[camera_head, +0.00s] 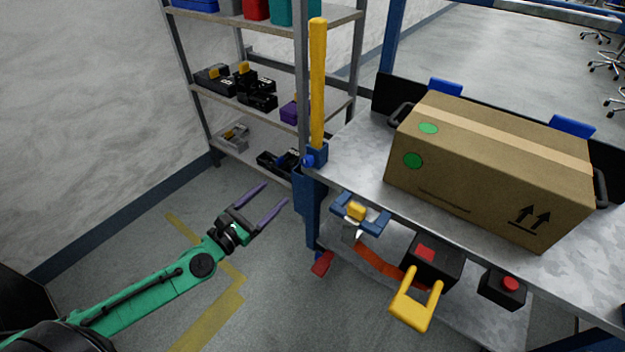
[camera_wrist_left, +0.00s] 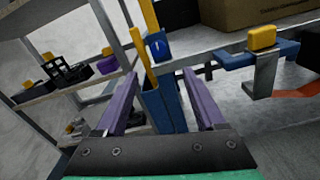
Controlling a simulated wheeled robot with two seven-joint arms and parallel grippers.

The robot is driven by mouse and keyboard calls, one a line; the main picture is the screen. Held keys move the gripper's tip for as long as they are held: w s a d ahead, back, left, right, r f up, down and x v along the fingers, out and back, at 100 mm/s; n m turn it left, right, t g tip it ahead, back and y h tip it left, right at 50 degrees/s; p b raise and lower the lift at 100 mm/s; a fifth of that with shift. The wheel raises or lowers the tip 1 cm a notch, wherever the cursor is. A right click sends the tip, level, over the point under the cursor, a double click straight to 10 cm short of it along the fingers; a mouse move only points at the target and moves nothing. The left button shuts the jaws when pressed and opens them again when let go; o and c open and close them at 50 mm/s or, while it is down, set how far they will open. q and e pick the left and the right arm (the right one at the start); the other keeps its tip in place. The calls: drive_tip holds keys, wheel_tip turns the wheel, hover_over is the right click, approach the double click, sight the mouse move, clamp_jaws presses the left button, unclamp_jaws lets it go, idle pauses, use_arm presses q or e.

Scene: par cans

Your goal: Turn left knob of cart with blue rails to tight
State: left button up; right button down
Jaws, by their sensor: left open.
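A metal-topped cart (camera_head: 345,150) with blue uprights fills the right of the head view. At its left corner a yellow post (camera_head: 318,85) stands in a blue bracket with a small round blue knob (camera_head: 308,161). The bracket (camera_wrist_left: 157,46) also shows in the left wrist view, beyond the fingers. I cannot tell how tight the knob is. My left gripper (camera_head: 276,193) is open and empty, its purple fingers left of the cart's corner leg and apart from the knob. In the left wrist view the blue leg (camera_wrist_left: 162,105) shows between the fingers. My right gripper is not in view.
A cardboard box (camera_head: 480,165) sits on the cart top. Shelves (camera_head: 285,115) stand behind. Floor left of the cart is clear.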

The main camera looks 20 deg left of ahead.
use_arm(q)
drive_tip(key=p, duration=0.2)
approach(305, 164)
drive_tip(key=x, duration=0.9)
drive_tip(key=shift+w+r, duration=0.1)
drive_tip(key=shift+w, duration=0.15)
clamp_jaws()
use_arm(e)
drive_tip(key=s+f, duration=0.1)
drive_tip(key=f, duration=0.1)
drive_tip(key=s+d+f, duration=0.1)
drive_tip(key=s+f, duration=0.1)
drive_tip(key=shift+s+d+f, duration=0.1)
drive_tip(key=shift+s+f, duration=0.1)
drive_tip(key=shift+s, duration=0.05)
